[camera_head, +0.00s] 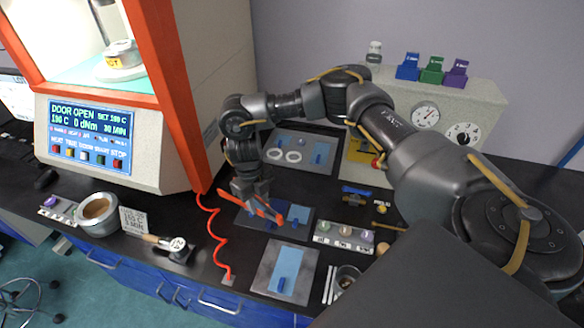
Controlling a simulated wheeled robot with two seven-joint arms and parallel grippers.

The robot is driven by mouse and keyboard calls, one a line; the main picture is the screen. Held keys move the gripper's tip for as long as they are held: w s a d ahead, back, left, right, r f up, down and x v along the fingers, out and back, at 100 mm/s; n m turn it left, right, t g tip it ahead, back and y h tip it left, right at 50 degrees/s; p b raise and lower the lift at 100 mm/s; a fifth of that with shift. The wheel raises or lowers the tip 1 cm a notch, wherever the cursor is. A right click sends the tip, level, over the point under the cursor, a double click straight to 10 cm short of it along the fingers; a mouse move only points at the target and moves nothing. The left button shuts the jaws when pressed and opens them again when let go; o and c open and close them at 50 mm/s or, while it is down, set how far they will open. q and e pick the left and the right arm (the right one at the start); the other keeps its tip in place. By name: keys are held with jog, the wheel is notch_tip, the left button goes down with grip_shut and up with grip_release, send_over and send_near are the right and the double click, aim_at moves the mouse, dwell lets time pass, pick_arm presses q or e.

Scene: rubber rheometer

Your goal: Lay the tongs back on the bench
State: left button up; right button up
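The orange-red tongs (267,211) are at the fingers of my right gripper (257,196), which comes down from above and looks shut on them. The tongs slant down to the right over a dark mat (246,222) with a light blue sheet on the black bench (200,262). Part of the tongs is hidden by the gripper. I cannot tell whether their tips touch the mat. My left gripper is not in view.
A grey plate (266,273) with a blue sheet lies in front, and a sample strip (343,238) to the right. A red coiled cord (212,233) runs on the left, below the rheometer (92,134).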

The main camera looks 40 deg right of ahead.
jog(key=w+d+n+t, duration=0.2)
jog(key=w+d+n, duration=0.1)
jog(key=d+n, duration=0.3)
jog(key=b, duration=1.1)
send_over(301, 190)
jog(key=a, duration=0.1)
jog(key=shift+y, duration=0.3)
jog(key=f, duration=0.8)
jog(key=shift+s+a, duration=0.1)
jog(key=shift+a, duration=0.1)
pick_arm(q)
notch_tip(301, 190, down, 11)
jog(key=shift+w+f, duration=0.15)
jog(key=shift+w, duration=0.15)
pick_arm(e)
jog(key=shift+d, duration=0.3)
